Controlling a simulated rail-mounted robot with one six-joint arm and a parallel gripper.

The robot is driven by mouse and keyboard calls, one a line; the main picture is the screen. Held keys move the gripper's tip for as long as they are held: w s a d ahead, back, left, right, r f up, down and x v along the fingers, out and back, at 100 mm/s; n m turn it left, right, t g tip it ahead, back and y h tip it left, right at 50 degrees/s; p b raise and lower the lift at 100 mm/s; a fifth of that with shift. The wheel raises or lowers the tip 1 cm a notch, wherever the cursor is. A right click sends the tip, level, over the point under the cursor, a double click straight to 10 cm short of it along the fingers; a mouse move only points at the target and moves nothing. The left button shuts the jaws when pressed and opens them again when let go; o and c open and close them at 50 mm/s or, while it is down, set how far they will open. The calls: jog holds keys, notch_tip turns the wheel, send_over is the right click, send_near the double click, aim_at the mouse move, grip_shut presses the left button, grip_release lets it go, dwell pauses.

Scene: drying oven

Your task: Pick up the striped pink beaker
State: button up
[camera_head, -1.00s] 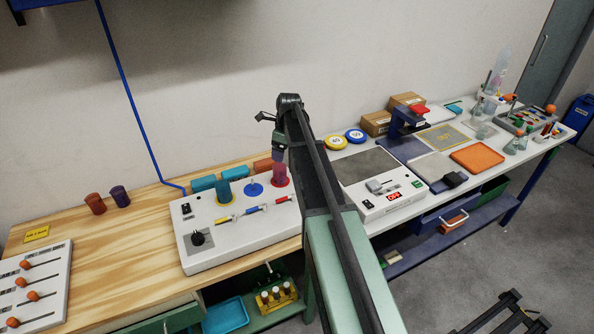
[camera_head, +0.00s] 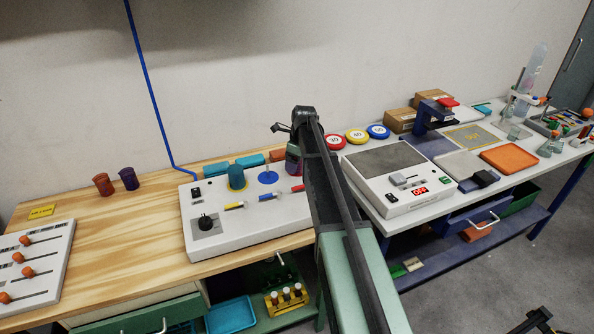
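The white panel (camera_head: 250,218) on the wooden bench carries a teal beaker (camera_head: 237,178) and a blue round spot (camera_head: 268,178). A sliver of a pinkish beaker (camera_head: 292,167) shows at the panel's right, just left of my arm; the arm hides most of it, and its stripes cannot be made out. My gripper (camera_head: 292,151) is at the top of this pinkish beaker, pointing down, partly behind my own arm. Its fingers are too small and covered to tell whether they are open, shut, or touching the beaker.
An orange cup (camera_head: 103,184) and a purple cup (camera_head: 129,179) stand at the left on open wood. Teal blocks (camera_head: 215,172) lie behind the panel. Right of my arm are a hotplate-like device (camera_head: 400,180) and red, yellow and blue discs (camera_head: 356,137).

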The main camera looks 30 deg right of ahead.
jog(key=shift+r, duration=0.15)
jog(key=shift+c, duration=0.2)
jog(key=c, duration=1)
jog(key=shift+o, duration=0.2)
notch_tip(320, 180, up, 20)
jog(key=p, duration=2)
